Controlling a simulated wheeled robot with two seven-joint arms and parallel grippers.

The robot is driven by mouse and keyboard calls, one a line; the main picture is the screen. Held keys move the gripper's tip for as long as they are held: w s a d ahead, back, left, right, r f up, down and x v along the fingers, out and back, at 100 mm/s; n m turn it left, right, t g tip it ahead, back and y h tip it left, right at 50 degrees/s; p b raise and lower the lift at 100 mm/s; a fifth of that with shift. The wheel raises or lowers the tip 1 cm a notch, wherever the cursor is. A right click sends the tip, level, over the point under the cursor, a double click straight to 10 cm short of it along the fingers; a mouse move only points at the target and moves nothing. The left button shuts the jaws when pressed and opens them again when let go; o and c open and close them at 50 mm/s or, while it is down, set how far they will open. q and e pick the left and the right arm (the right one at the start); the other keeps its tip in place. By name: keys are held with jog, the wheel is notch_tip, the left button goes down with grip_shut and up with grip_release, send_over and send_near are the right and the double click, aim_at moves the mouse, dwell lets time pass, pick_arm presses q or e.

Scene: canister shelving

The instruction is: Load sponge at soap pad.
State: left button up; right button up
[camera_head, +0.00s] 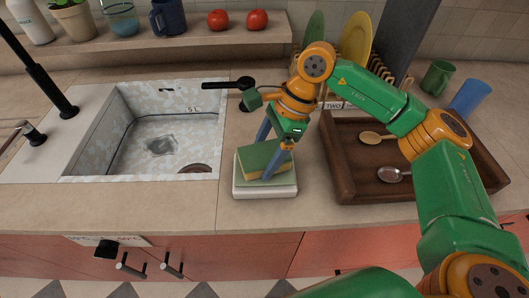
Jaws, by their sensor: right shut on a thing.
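A green and yellow sponge (257,157) sits tilted at the white-edged soap pad (265,192), which has a green top and lies on the counter right of the sink. My right gripper (272,160) reaches down from above and is shut on the sponge, one blue finger on each side. The sponge is over the pad; its far underside is hidden, so I cannot tell whether it fully rests there. My left gripper is not in view.
The sink (150,130) with its tap is at the left. A brown wooden tray (345,175) with spoons stands close on the right. Behind is a dish rack with plates (356,38). A shelf (170,48) with tomatoes and cups runs along the back.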

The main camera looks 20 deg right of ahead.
aim_at(256, 156)
jog(key=shift+s+f+b, duration=0.1)
jog(key=shift+f+b, duration=0.75)
dwell(1.6)
jog(key=shift+r, duration=0.1)
notch_tip(256, 156, up, 7)
jog(key=p, duration=0.5)
dwell(0.5)
